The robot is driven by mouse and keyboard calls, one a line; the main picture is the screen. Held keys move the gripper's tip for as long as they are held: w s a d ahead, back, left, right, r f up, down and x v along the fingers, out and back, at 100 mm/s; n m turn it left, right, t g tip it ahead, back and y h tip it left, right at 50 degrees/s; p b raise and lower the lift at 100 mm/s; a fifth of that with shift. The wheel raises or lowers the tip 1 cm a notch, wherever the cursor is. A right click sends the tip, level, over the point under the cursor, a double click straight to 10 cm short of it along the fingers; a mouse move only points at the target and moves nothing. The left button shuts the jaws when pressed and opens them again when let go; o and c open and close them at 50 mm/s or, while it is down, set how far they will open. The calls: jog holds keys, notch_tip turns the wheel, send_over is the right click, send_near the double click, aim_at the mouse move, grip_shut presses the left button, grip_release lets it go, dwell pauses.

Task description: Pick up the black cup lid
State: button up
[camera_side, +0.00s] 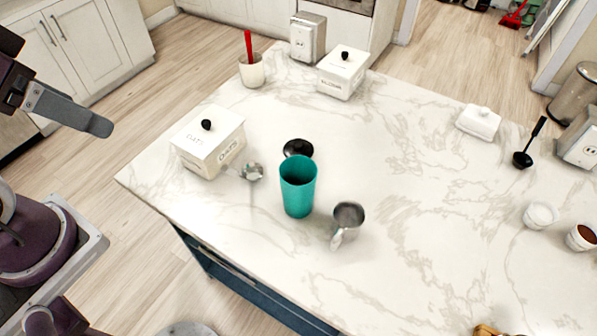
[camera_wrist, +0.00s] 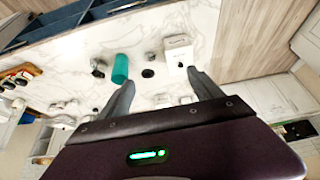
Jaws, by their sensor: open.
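The black cup lid (camera_side: 298,148) lies on the marble counter just behind the teal cup (camera_side: 298,187), which stands upright and open-topped. In the wrist view the lid (camera_wrist: 148,73) is a small dark disc between the teal cup (camera_wrist: 120,69) and the white oats box (camera_wrist: 179,50). My gripper (camera_wrist: 160,82) is open and empty. In the side view only part of it, a grey finger (camera_side: 68,108), shows at the upper left, off the counter and well away from the lid.
The white oats box (camera_side: 208,141) with a black knob stands left of the lid. A metal scoop (camera_side: 252,172) lies beside it, and a metal jug (camera_side: 347,221) stands right of the cup. A crock (camera_side: 251,70) with a red utensil is at the back.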

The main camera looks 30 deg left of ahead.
jog(key=o, duration=0.4)
jog(key=m+g, duration=0.6)
jog(key=m, duration=1.2)
send_over(298, 144)
jog(key=f, duration=2.5)
jog(key=shift+s+a, duration=0.15)
jog(key=shift+a, duration=0.1)
jog(key=f, duration=0.7)
jog(key=shift+w+d+f, duration=0.2)
jog(key=shift+d+f, duration=0.05)
jog(key=shift+f, duration=0.05)
